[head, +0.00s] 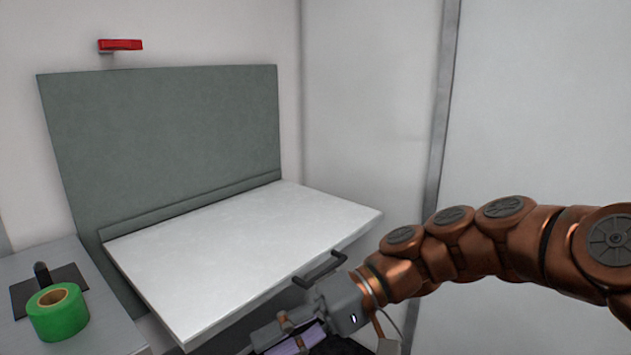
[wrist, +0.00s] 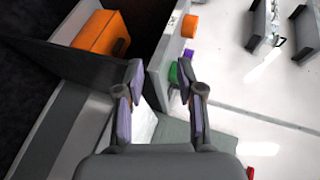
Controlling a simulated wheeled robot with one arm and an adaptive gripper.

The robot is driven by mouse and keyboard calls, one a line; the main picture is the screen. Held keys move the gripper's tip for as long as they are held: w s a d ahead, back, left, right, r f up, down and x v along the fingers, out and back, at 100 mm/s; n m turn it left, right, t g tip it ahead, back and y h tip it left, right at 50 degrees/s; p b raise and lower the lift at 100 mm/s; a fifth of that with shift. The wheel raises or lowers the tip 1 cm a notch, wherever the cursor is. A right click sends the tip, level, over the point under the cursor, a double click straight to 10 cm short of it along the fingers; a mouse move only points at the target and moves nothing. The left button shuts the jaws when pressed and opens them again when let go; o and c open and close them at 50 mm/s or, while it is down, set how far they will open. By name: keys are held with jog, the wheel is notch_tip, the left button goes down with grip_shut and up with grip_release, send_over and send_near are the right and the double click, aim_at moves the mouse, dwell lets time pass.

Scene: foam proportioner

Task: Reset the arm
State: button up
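In the head view my gripper (head: 288,340) is low in the picture, partly cut off by the bottom edge. It is in front of a white hinged panel (head: 230,250), near the dark handle (head: 320,268) on the panel's front edge. I cannot tell from these views whether the gripper touches the panel. My copper arm reaches in from the right.
A grey-green board (head: 170,140) stands behind the panel, with a red latch (head: 121,45) above it. A green tape roll (head: 57,312) sits on the left counter. The wrist view shows an orange box (wrist: 100,33) at left and several coloured items at right.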

jog(key=s+d+r+m+t+h+p, duration=0.1)
jog(key=s+d+r+m+h+p, duration=0.1)
jog(key=s+d+h+p, duration=0.4)
jog(key=s+d+r+m+t+h+p, duration=0.2)
jog(key=s+d+r+h+p, duration=0.3)
jog(key=d+p, duration=1)
jog(key=s+d+m+h, duration=0.1)
jog(key=s+d, duration=0.1)
jog(key=s, duration=0.1)
jog(key=shift+m+t+h+p, duration=0.3)
jog(key=shift+h+p, duration=0.1)
